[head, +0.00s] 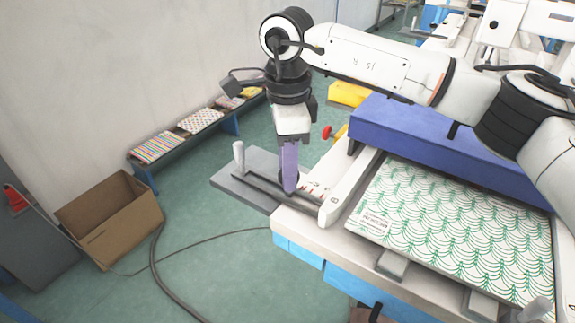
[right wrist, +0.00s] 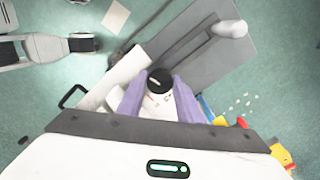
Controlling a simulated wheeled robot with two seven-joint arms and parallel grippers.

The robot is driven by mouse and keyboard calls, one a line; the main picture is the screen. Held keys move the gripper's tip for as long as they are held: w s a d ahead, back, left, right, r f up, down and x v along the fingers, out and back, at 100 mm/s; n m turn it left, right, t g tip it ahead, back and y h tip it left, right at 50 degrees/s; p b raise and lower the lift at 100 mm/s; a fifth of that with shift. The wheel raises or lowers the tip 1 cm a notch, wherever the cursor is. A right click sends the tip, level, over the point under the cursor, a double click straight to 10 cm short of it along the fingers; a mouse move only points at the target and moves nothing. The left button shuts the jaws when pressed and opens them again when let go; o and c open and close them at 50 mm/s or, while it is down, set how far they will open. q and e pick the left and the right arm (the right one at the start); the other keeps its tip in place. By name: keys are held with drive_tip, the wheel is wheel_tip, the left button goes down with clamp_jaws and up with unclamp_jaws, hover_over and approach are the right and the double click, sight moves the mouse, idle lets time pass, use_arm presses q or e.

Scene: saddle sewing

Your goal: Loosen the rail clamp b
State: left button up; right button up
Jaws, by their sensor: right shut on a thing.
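My right gripper (head: 289,190) points down over the near-left end of the machine table, beside a grey plate (head: 231,185). In the right wrist view its two purple fingers (right wrist: 159,92) stand on either side of a round black knob (right wrist: 160,80) and are shut on it. I take this knob to be rail clamp b; no label on it is readable. In the head view the knob is mostly hidden behind the fingers. The grey plate carries an upright light-grey post (head: 239,158), which also shows in the right wrist view (right wrist: 230,28). My left gripper is not in view.
A green-patterned panel (head: 450,225) lies on the white table beside a blue beam (head: 440,140). A red knob (head: 326,132) sits behind the gripper. A cardboard box (head: 108,217) and a dark cable (head: 156,262) are on the floor. A low bench (head: 228,126) runs along the wall.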

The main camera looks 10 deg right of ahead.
drive_tip(key=shift+r, duration=0.1)
drive_tip(key=o, duration=1)
drive_tip(key=shift+o, duration=0.2)
wheel_tip(320, 180, up, 10)
drive_tip(key=shift+r, duration=0.1)
